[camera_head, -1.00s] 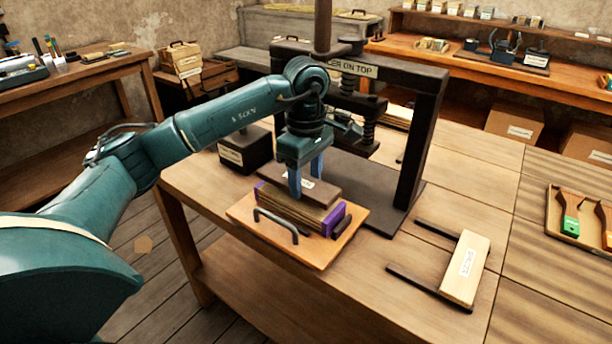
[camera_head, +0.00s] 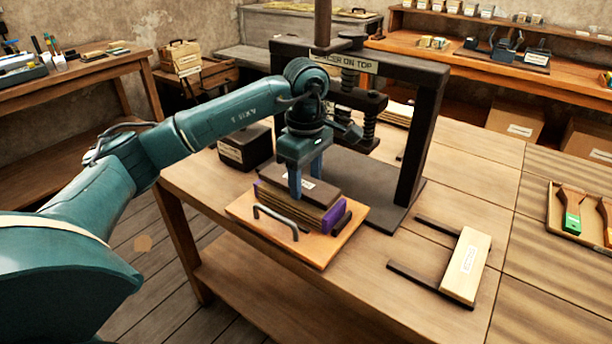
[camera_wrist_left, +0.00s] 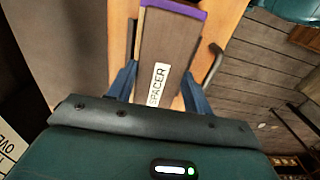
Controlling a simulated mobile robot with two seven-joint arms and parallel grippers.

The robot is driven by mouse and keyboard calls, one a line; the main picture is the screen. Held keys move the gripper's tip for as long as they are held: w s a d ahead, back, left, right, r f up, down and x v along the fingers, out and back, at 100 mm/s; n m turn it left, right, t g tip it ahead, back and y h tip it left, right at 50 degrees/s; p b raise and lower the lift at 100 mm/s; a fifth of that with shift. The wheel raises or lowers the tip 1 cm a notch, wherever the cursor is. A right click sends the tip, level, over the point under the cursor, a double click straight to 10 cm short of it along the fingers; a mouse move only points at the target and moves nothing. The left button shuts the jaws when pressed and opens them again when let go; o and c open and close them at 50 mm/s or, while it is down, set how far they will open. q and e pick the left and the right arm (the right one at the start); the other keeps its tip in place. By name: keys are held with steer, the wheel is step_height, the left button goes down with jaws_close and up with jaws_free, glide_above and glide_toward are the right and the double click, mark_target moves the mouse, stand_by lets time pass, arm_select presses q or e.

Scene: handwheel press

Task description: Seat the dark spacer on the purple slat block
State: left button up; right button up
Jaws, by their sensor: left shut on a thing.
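The dark brown spacer (camera_head: 322,193), with a white label, lies flat over the stack of slats with purple end pieces (camera_head: 333,216). My left gripper (camera_head: 306,180) reaches down from above and is shut across the spacer, one finger on each long side. In the left wrist view the spacer (camera_wrist_left: 172,45) reads SPACER and sits between the fingers of the gripper (camera_wrist_left: 158,88); a purple edge shows past its far end. Whether the spacer rests fully on the block cannot be told. My right gripper is not in view.
The block stands on an orange-brown board (camera_head: 318,256) with dark handles (camera_head: 275,222). The handwheel press frame (camera_head: 425,130) rises close behind. A pale labelled block with two dark prongs (camera_head: 466,266) lies to the right. A dark box (camera_head: 245,150) stands behind left.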

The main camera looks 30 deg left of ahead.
arm_select(q)
steer(key=shift+f+b, duration=0.35)
steer(key=shift+f, duration=0.2)
steer(key=o, duration=1.1)
step_height(320, 180, up, 12)
steer(key=p, duration=0.1)
